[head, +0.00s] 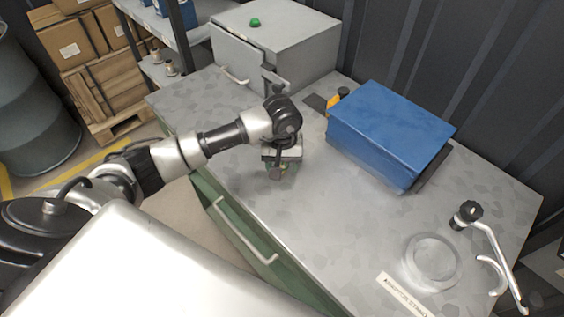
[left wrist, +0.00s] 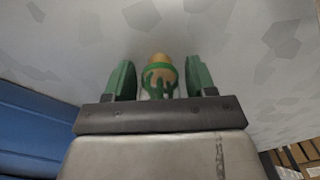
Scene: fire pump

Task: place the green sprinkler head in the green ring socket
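The green sprinkler head (left wrist: 160,76), with a tan-gold tip and green frame, stands between the fingers of my left gripper (left wrist: 161,82) in the left wrist view. The green fingers are apart, with a small gap visible on each side of it. In the head view my left gripper (head: 281,173) is low over the grey bench top and mostly hides the sprinkler head. I cannot make out a green ring socket. A small round green piece (head: 255,22) sits on top of the grey cabinet; I cannot tell if it is the socket. My right gripper is not in view.
A blue box (head: 390,133) stands right of my left gripper. The grey cabinet (head: 275,45) with a handle stands behind. A round pale ring (head: 432,262), a metal lever piece (head: 490,240) and a label (head: 408,295) are at front right. Bench between is clear.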

